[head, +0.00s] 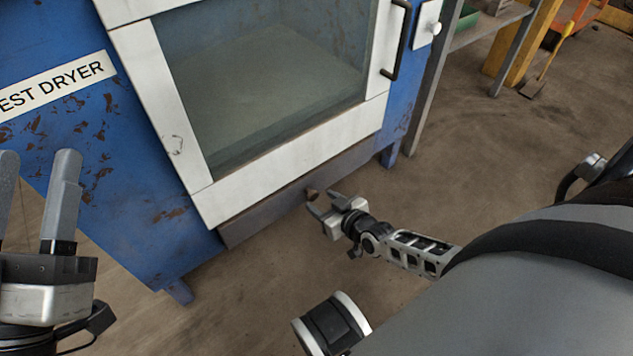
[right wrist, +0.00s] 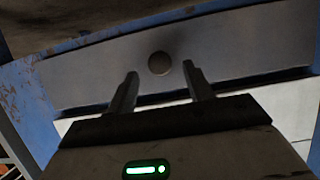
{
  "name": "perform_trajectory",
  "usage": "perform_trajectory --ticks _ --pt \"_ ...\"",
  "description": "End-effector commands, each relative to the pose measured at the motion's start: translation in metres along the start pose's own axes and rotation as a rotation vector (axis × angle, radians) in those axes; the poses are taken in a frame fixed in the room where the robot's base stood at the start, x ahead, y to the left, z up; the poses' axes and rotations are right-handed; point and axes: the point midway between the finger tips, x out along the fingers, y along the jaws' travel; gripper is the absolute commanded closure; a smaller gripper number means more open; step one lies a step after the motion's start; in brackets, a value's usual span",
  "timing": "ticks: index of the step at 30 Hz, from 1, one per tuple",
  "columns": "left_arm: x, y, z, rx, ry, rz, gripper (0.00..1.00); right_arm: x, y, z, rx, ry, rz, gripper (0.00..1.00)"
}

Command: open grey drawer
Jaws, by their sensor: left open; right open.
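The grey drawer (head: 268,211) is a low, wide front under the white-framed glass door of the blue dryer. It looks closed. Its small round brown knob (head: 312,194) sits near the middle of the front. In the right wrist view, the drawer front (right wrist: 95,82) spans the picture and the knob (right wrist: 159,63) lies between and beyond the two fingertips. My right gripper (head: 322,203) is open just in front of the knob; I cannot tell whether it touches it. It also shows in the right wrist view (right wrist: 160,77). My left gripper (head: 38,165) is open and empty at the left edge.
The blue dryer (head: 140,210) has a white door frame (head: 300,150) with a black handle (head: 397,40) above the drawer. A metal workbench (head: 480,35) stands to its right. The brown floor (head: 480,150) in front and to the right is clear.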

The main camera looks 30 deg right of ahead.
Motion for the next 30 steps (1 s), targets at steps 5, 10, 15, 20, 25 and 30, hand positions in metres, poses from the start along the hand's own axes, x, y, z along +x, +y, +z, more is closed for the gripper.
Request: perform_trajectory --ticks 5,10,15,20,25,30 --pt "0.002 0.007 -0.021 0.166 0.167 0.059 0.53 0.025 0.0 0.003 -0.002 0.001 0.001 0.48" --pt "0.002 0.011 -0.033 0.232 0.237 0.083 0.53 0.033 0.0 0.0 -0.001 0.0 0.0 0.48" --pt "0.003 0.012 -0.036 0.242 0.247 0.086 0.53 0.034 0.0 0.0 -0.001 -0.001 0.0 0.48" --pt "0.003 0.012 -0.035 0.241 0.246 0.086 0.53 0.034 0.0 0.0 -0.001 -0.001 0.0 0.62" --pt "0.003 0.012 -0.035 0.24 0.245 0.086 0.53 0.034 0.0 0.0 0.0 0.0 0.0 1.0" --pt "0.004 0.012 -0.037 0.232 0.241 0.086 0.53 0.029 0.002 0.001 0.001 -0.001 0.004 1.0"
